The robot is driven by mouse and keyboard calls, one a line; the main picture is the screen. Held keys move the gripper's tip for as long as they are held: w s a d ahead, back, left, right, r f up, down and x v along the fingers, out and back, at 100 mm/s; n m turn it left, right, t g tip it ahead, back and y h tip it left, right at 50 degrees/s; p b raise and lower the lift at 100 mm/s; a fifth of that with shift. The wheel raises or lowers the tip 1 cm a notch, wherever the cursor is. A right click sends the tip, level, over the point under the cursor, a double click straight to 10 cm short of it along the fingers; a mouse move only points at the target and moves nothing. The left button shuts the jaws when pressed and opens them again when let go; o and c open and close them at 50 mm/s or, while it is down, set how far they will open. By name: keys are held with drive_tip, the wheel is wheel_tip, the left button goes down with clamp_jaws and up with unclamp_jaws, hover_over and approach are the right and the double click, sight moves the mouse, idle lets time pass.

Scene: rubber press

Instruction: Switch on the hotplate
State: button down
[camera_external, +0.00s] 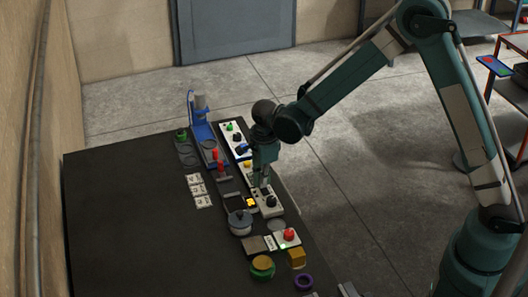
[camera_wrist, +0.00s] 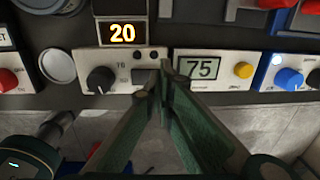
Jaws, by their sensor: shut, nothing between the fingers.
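A pale control box (camera_wrist: 120,84) with a black knob (camera_wrist: 101,79) and a dark rocker switch (camera_wrist: 146,77) lies in front of my gripper in the wrist view. An orange display (camera_wrist: 122,33) behind it reads 20. I take this unit for the hotplate's controls, but no label confirms it. The box also shows in the external view (camera_external: 267,204), near a metal pot (camera_external: 240,223). My gripper (camera_wrist: 163,84) is shut and empty, its tips pointing down at the right end of the box, beside the switch. The tips partly hide that end; contact cannot be told.
A grey disc (camera_wrist: 57,67) and red button (camera_wrist: 8,80) are left. The black table's left side (camera_external: 110,220) is clear.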

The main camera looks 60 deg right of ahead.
drive_tip(key=shift+f, duration=0.1)
drive_tip(key=shift+s+a, duration=0.25)
drive_tip(key=shift+s+a+r, duration=0.25)
drive_tip(key=shift+r, duration=0.05)
idle(0.3)
wheel_tip(320, 180, up, 14)
drive_tip(key=w+d, duration=0.1)
drive_tip(key=shift+w+d+p, duration=0.25)
drive_tip(key=shift+p, duration=0.05)
idle(0.7)
drive_tip(key=shift+f, duration=0.1)
drive_tip(key=shift+s, duration=0.1)
